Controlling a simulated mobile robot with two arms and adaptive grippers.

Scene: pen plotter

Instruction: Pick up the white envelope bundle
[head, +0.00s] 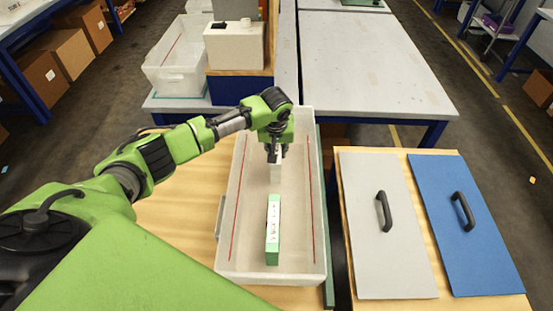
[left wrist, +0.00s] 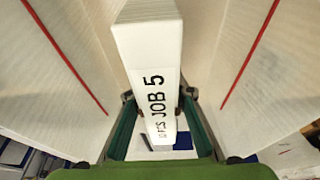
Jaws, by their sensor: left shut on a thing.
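The white envelope bundle (head: 276,173) is in the far half of the white bin (head: 232,262) in the head view. In the left wrist view it is a white block (left wrist: 150,45) with black "JOB 5" lettering on its narrow face. My left gripper (head: 275,153) reaches down into the bin from above and is shut on the bundle, with a finger on each side (left wrist: 157,98). I cannot tell whether the bundle touches the bin floor. My right gripper is not in view.
A green block with a white printed label (head: 272,230) lies in the near half of the bin. Grey (head: 385,250) and blue (head: 470,240) panels with black handles lie to the right. Another white bin (head: 175,75) stands at the back left. The grey table (head: 370,70) behind is clear.

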